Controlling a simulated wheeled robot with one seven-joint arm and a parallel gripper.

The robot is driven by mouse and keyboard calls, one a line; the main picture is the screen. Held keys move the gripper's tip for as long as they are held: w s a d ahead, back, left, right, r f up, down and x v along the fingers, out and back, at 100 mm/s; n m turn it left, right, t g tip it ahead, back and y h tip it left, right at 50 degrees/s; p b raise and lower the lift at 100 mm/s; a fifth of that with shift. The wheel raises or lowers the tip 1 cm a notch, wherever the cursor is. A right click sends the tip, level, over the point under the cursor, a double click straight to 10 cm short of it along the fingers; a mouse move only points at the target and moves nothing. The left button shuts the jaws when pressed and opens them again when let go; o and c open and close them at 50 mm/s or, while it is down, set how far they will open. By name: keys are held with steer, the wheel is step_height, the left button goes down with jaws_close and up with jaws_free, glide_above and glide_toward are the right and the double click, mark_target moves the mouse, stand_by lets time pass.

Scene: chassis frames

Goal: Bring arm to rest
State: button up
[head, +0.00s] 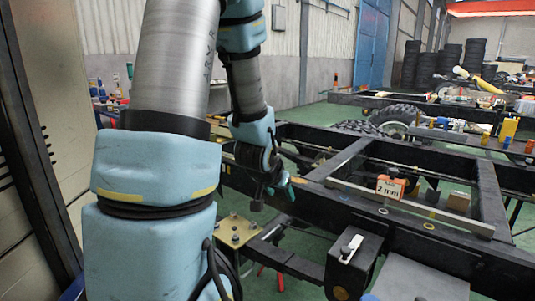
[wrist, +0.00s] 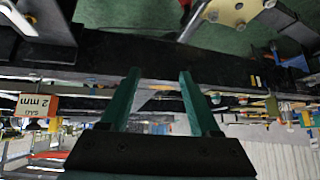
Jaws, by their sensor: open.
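My arm comes down from the top of the head view, with pale blue joint covers and a grey metal link filling the left side. My gripper (head: 287,190) hangs at the wrist beside the near black chassis frame (head: 310,212), small and partly hidden by the wrist parts in the head view. In the wrist view, my gripper (wrist: 158,76) shows two green fingers spread apart with nothing between them. A dark chassis beam (wrist: 235,72) runs across behind the fingertips. I cannot tell the gap between fingers and frame.
A yellowish plate with bolts (head: 236,231) lies beside the frame. Tyres (head: 425,65) stack at the back. Open green floor (head: 318,112) shows beyond the frame.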

steer(key=s+a+r+n+g+y+p, duration=0.1)
steer(key=s+a+r+n+g+y, duration=0.15)
steer(key=s+a+n+g, duration=0.65)
steer(key=s+a+r+m+t+p, duration=0.1)
steer(key=s+r+m+t+p, duration=0.2)
steer(key=r+p, duration=1)
steer(key=shift+s+a+m+p, duration=0.15)
steer(key=shift+s+m+p, duration=0.25)
steer(key=shift+s+m, duration=0.4)
